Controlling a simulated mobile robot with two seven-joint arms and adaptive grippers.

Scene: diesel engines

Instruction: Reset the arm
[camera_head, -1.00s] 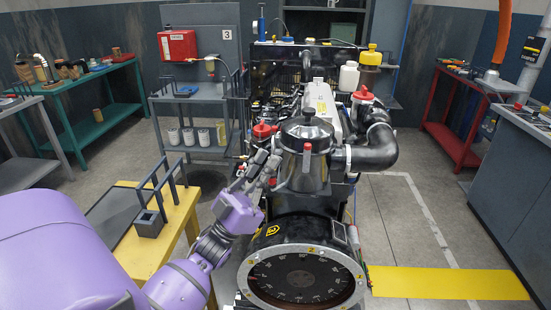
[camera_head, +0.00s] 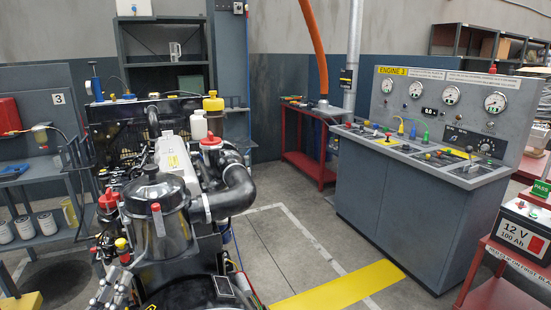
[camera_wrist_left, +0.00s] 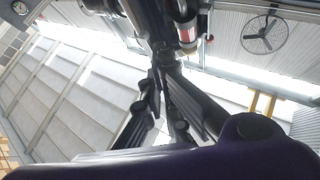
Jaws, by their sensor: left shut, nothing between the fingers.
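My left gripper (camera_head: 112,284) shows only in part at the lower left of the head view, in front of the engine (camera_head: 165,215). In the left wrist view its dark fingers (camera_wrist_left: 166,75) are shut with nothing held. They reach up toward dark pipework and a red-and-clear cylinder (camera_wrist_left: 187,35), with the ceiling behind. I cannot tell whether they touch the engine. The engine has a metal canister, a black curved hose and red caps. My right gripper is not in view.
A grey control console (camera_head: 415,185) with gauges stands at the right, beside a red table (camera_head: 305,160). A 12 V battery (camera_head: 522,232) sits at the far right. A yellow floor strip (camera_head: 345,287) crosses open floor between engine and console. Shelves with cans stand at the left.

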